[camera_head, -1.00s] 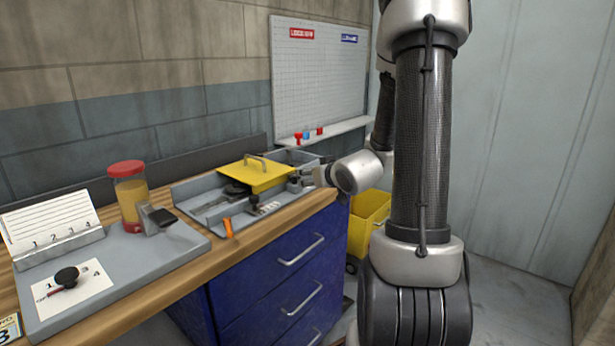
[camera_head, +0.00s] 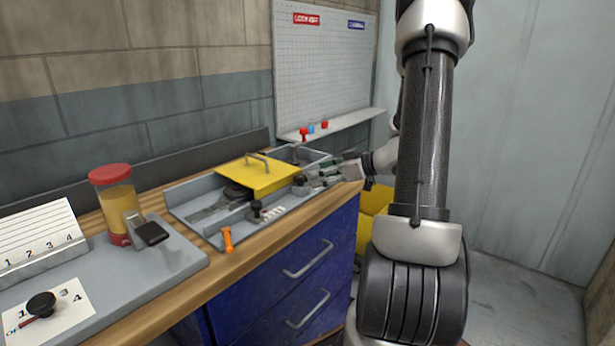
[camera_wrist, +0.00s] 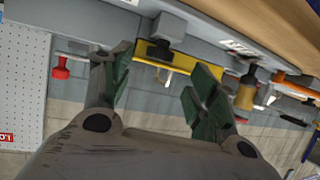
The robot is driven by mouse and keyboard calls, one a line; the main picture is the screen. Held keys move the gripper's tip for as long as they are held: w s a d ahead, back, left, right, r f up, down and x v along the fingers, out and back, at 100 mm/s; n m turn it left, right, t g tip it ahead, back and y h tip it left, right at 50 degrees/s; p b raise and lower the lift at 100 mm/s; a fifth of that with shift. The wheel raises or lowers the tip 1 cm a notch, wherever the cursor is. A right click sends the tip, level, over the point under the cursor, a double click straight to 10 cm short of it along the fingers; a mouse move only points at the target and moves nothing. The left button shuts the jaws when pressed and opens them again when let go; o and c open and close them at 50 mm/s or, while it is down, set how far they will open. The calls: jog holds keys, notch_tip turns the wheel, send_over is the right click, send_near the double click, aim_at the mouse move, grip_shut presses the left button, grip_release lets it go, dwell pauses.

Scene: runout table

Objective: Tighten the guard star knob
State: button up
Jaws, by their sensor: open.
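A yellow guard plate (camera_head: 257,177) with a grey handle lies over the grey tray on the bench. A dark knob (camera_head: 300,183) stands at the guard's front right corner; its star shape is too small to make out. My gripper (camera_head: 322,177) is open just right of this knob, pointing at it. In the wrist view my gripper (camera_wrist: 160,85) has its two green-padded fingers spread. The fingers do not appear to touch the knob.
A second black knob (camera_head: 257,209) and an orange-handled tool (camera_head: 227,239) stand along the tray's front edge. A red-lidded jar (camera_head: 117,205) and a black knob on a numbered card (camera_head: 41,304) are at left. The whiteboard ledge (camera_head: 345,122) is behind.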

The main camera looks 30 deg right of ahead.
aim_at(304, 177)
jog(key=x, duration=0.5)
jog(key=shift+w, duration=0.15)
jog(key=shift+c, duration=0.2)
jog(key=shift+a, duration=0.1)
jog(key=c, duration=1)
